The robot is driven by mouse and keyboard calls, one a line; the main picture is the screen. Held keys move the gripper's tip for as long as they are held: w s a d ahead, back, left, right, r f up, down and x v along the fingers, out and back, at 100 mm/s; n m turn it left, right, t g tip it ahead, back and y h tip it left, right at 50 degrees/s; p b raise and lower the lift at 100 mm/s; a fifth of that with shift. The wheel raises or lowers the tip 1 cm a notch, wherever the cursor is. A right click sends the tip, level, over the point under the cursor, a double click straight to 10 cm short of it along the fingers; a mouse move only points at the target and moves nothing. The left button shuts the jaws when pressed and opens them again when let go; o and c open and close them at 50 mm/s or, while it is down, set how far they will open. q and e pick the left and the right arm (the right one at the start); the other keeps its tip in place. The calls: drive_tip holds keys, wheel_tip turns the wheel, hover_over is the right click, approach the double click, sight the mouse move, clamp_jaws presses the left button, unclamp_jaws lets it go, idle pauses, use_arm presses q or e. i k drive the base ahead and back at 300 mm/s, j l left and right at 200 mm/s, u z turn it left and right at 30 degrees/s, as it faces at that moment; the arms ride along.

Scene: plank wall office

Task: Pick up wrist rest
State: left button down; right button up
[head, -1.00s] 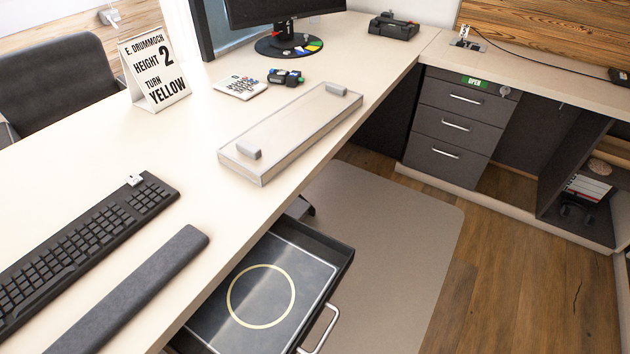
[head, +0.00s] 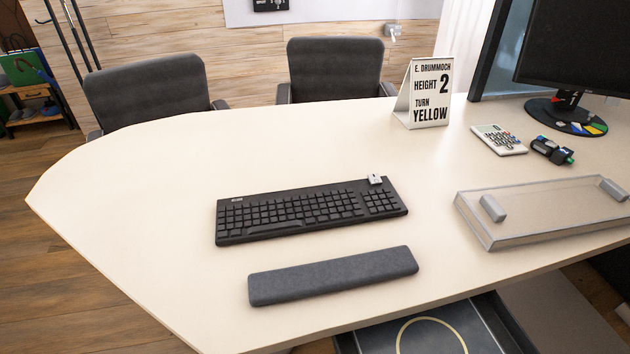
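The wrist rest (head: 333,276) is a long dark grey padded bar. It lies flat on the cream desk, between the black keyboard (head: 310,209) and the desk's front edge. It is apart from the keyboard and fully visible. Neither of my grippers shows in the head view.
A clear tray-like box with grey handles (head: 545,212) sits on the right of the desk (head: 130,205). A sign (head: 425,92), a calculator (head: 499,139) and a monitor (head: 580,50) stand behind. An open drawer (head: 480,327) juts out below the front edge. The desk's left side is clear.

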sight(304, 281)
drive_tip(key=i+j, duration=0.2)
drive_tip(key=i, duration=0.2)
drive_tip(key=i+j, duration=0.25)
drive_tip(key=i, duration=0.15)
